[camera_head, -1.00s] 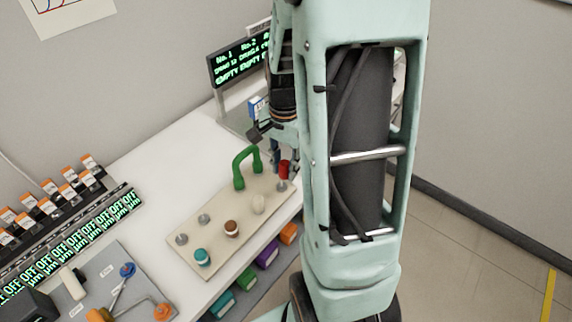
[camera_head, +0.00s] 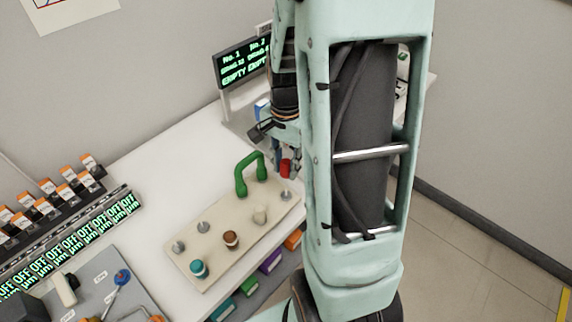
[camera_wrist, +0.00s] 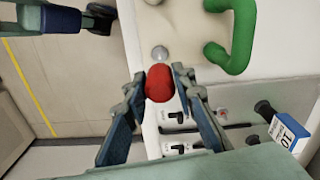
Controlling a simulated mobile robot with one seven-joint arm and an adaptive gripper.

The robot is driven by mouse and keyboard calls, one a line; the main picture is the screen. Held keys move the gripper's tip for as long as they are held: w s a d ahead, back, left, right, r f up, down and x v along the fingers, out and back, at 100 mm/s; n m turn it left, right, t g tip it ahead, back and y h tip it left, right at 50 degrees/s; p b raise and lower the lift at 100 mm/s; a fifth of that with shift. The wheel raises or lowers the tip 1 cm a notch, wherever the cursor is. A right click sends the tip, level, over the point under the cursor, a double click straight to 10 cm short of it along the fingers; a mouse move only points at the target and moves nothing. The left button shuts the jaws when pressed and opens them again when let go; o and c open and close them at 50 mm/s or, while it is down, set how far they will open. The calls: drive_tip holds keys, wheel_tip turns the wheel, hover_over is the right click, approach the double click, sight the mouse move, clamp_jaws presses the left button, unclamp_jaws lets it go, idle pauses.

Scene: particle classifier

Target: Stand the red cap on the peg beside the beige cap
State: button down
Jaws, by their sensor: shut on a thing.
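The red cap (camera_head: 285,168) is held between the fingertips of my gripper (camera_wrist: 160,76), which is shut on it. It also shows in the wrist view (camera_wrist: 160,85). Just beyond it there is a bare metal peg (camera_wrist: 160,54), which also shows in the head view (camera_head: 285,196). The cap is apart from this peg, with a visible gap. The beige cap (camera_head: 260,214) stands on the cream board (camera_head: 218,262), beside that bare peg. My arm partly hides the gripper in the head view.
A display (camera_head: 243,60) stands at the back.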

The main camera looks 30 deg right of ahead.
wheel_tip(320, 180, down, 6)
drive_tip(key=b, duration=0.4)
drive_tip(key=shift+r+m, duration=0.1)
drive_tip(key=shift+m, duration=0.2)
idle(1.5)
drive_tip(key=shift+f+b, duration=1.45)
drive_tip(key=shift+f, duration=0.35)
drive_tip(key=c, duration=1.5)
unclamp_jaws()
drive_tip(key=shift+c, duration=0.2)
wheel_tip(320, 180, up, 12)
drive_tip(key=shift+r, duration=0.1)
